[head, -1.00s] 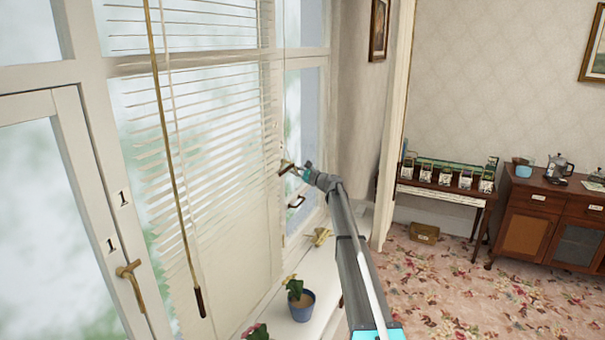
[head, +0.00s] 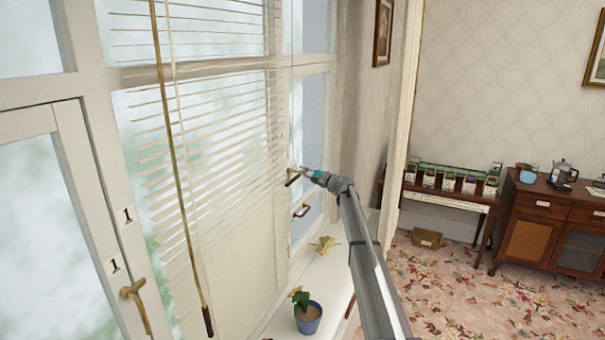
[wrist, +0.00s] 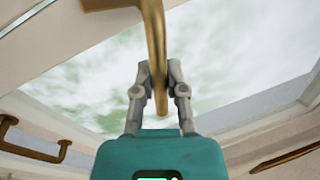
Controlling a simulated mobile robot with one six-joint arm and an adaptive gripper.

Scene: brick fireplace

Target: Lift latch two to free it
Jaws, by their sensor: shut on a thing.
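My gripper (head: 306,172) is at the far window frame, at the end of my outstretched arm. In the wrist view its two fingers (wrist: 159,72) are closed on either side of a brass latch handle (wrist: 154,30). The handle's lower tip shows between the fingers. In the head view this latch (head: 292,179) is small and partly hidden by the gripper. I cannot read a number beside it. Another brass latch (head: 133,292) hangs on the near left window, below labels marked 1.
White blinds (head: 215,170) and a hanging cord rod (head: 175,150) are left of the arm. A dark pull handle (head: 301,211) sits below the held latch. A potted plant (head: 308,317) and a brass object (head: 324,244) stand on the sill below. Cabinets are at right.

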